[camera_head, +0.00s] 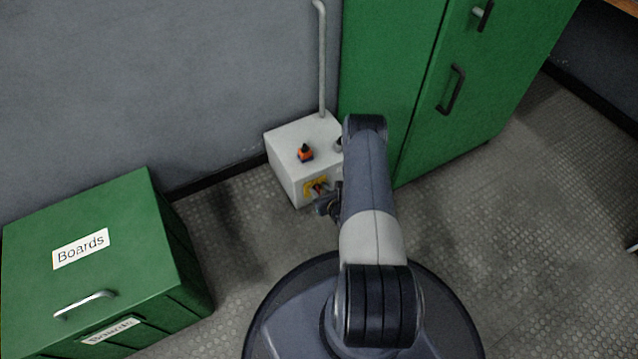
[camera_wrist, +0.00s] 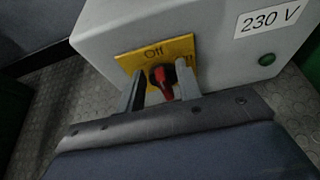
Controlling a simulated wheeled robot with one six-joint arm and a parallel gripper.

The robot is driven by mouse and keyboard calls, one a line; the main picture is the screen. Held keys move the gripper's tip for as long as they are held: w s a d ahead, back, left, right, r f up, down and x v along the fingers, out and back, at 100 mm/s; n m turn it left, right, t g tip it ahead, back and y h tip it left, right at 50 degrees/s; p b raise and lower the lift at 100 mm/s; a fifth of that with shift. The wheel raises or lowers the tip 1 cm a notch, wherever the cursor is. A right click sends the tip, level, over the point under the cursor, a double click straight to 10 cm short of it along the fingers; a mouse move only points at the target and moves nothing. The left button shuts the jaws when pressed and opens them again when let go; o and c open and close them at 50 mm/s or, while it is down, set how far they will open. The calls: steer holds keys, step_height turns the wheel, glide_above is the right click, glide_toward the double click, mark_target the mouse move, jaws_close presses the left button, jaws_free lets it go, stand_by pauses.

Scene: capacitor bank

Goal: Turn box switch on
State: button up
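The box (camera_head: 285,148) is a light grey cabinet on the floor against the wall; its front face (camera_wrist: 105,38) fills the upper wrist view. Its switch is a red knob (camera_wrist: 163,78) with a dark hub on a yellow plate (camera_wrist: 183,47). The plate reads "Off" at the top; lettering at its right is partly hidden. In the head view, the yellow plate (camera_head: 310,187) is partly covered by my gripper (camera_head: 328,203). In the wrist view, my gripper's fingers (camera_wrist: 160,88) are apart, one on each side of the knob, with a gap visible at the left.
A "230 V" label (camera_wrist: 268,18) and a green round part (camera_wrist: 267,59) are on the box front. An orange and black part (camera_head: 305,154) sits on its top. A green cabinet (camera_head: 440,80) stands right; a green "Boards" chest (camera_head: 130,215) stands left. Floor between is clear.

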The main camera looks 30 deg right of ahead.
mark_target(320, 185)
steer(key=shift+c, duration=0.5)
jaws_close()
steer(key=shift+w, duration=0.1)
steer(key=b, duration=0.1)
steer(key=m+y+b, duration=0.1)
steer(key=shift+d+f+m+b, duration=0.2)
steer(key=shift+d+m+b, duration=0.1)
steer(key=shift+d, duration=0.1)
steer(key=shift+d+m+y+b, duration=0.4)
steer(key=shift+m+y+b, duration=0.2)
steer(key=shift+m+y, duration=0.25)
steer(key=m, duration=0.1)
steer(key=m+y, duration=0.1)
steer(key=shift+d+f+m+y, duration=0.25)
steer(key=shift+d+f+m, duration=0.05)
steer(key=shift+d+m, duration=0.05)
steer(key=shift+w+d+f+m+t+y, duration=0.15)
steer(key=shift+m+t+y, duration=0.15)
steer(key=shift+m, duration=0.25)
steer(key=shift+s+d+f+m+t+y, duration=0.1)
steer(key=shift+f+m+t+y, duration=0.15)
steer(key=shift+m, duration=0.3)
steer(key=shift+w+r, duration=0.1)
